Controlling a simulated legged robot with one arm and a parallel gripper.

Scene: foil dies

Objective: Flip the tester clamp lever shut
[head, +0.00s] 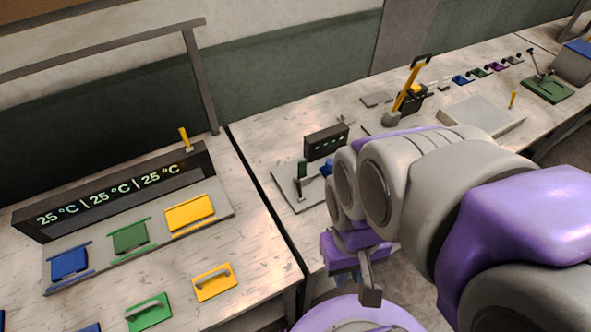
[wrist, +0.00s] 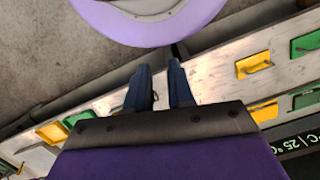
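A small tester with a dark display box (head: 326,141) stands on a light base plate (head: 285,179) at the left end of the right bench in the head view. An upright dark green lever (head: 301,171) with a dark tip, which looks like the clamp lever, stands on that plate. A blue piece (head: 326,168) sits beside it, partly hidden by my arm. My gripper (head: 358,287) hangs in front of the bench edge, apart from the tester. In the wrist view my gripper's fingers (wrist: 159,66) stand apart with nothing between them. The tester is not recognisable there.
The left bench holds a temperature panel (head: 110,190), with blue, green and yellow hinged plates before it. A press with a yellow lever (head: 410,88) and a grey tray (head: 480,115) stand farther along the right bench. A dark gap (head: 262,190) separates the benches.

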